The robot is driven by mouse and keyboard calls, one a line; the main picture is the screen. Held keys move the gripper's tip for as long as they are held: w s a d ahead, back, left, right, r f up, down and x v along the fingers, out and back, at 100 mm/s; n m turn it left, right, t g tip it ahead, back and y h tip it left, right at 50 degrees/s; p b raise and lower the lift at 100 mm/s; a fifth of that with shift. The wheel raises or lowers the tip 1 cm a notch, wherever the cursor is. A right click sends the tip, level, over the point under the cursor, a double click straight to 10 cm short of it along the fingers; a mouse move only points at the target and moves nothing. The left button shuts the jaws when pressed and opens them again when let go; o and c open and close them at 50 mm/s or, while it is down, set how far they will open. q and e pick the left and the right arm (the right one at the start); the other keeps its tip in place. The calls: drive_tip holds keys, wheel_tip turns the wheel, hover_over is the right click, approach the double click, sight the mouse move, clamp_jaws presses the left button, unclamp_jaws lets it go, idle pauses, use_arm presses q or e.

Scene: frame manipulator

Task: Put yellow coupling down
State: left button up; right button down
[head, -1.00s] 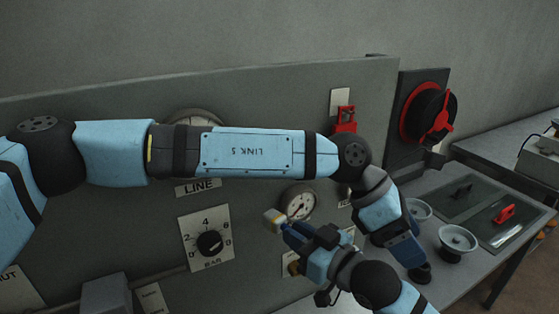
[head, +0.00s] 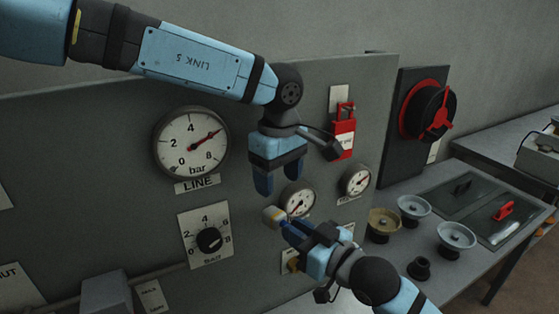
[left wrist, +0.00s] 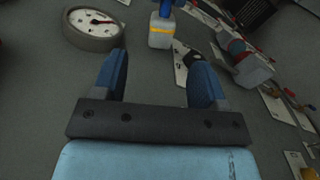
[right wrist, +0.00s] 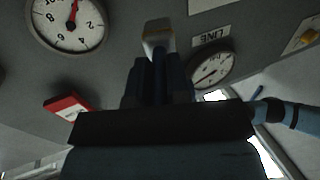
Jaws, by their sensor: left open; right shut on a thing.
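A yellow-brown flanged coupling (head: 383,221) stands on the bench at the panel's right end, apart from both grippers. My left gripper (head: 279,188) is open and empty in front of the panel, left of the red tag. Its spread fingers also show in the left wrist view (left wrist: 156,62). My right gripper (head: 288,229) is shut on a pale block with a yellow band (head: 272,216), below the left gripper. That block also shows in the left wrist view (left wrist: 161,30) and between the fingers in the right wrist view (right wrist: 158,40).
Two pale blue-grey flanged pieces (head: 456,237) (head: 414,208) and a small dark socket (head: 419,268) stand near the coupling. Trays with a red handle (head: 503,212) lie to the right. The panel carries a large gauge (head: 191,146), a dial and a red tag (head: 343,139).

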sight(279, 213)
use_arm(q)
wheel_tip(279, 213, down, 8)
drive_tip(key=shift+f, duration=0.15)
idle(0.3)
drive_tip(key=c, duration=1.1)
use_arm(e)
drive_tip(key=c, duration=1)
unclamp_jaws()
